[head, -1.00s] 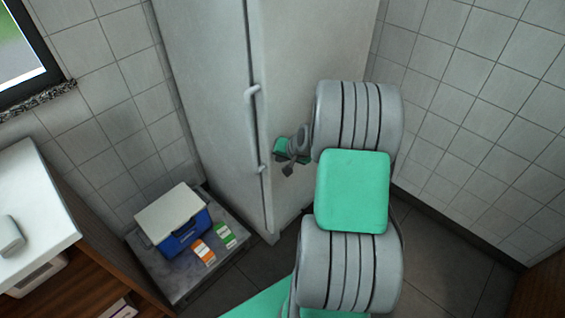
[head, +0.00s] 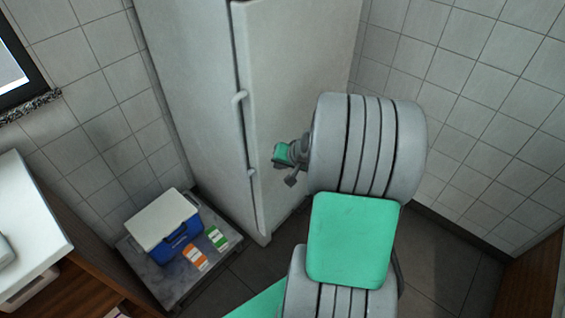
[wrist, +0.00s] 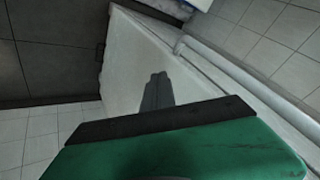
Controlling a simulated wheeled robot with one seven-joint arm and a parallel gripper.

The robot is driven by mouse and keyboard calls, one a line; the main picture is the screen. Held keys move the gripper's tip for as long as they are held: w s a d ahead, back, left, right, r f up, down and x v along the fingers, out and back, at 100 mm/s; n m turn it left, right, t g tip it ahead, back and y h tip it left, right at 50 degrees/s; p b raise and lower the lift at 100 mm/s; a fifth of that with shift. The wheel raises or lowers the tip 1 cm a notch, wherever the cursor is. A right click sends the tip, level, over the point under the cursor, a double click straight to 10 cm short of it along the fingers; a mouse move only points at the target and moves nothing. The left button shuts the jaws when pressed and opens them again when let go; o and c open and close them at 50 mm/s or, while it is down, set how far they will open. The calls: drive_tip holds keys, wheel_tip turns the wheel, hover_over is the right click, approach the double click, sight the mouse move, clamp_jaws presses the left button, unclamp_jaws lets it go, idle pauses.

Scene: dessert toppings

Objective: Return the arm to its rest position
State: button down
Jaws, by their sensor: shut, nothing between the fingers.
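My arm rises in the middle of the head view, its grey and green links in front of the fridge. My gripper (head: 291,180) shows small beside the upper link, in front of the fridge door, and is partly hidden by the arm. In the wrist view my gripper's dark fingers (wrist: 157,90) are together with nothing between them. The fridge (wrist: 130,62) is behind them; I cannot tell how far off it is.
The tall white fridge (head: 295,60) has a long handle. Left of it, a low grey stand (head: 170,285) holds a blue cooler with a white lid (head: 165,222), an orange box (head: 195,258) and a green box (head: 218,238). A white counter (head: 30,215) is at left. Tiled walls close the right.

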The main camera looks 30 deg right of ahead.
drive_tip(key=s+a+r+n+g+p, duration=0.2)
drive_tip(key=s+a+r, duration=0.4)
drive_tip(key=a+r, duration=0.3)
drive_tip(key=s+a+r+n+g+p, duration=0.2)
drive_tip(key=s+a+r+n+p, duration=0.3)
drive_tip(key=a+r, duration=0.5)
drive_tip(key=shift+s+a+r+n+h, duration=0.25)
drive_tip(key=shift+s+n, duration=0.25)
drive_tip(key=shift+s, duration=0.35)
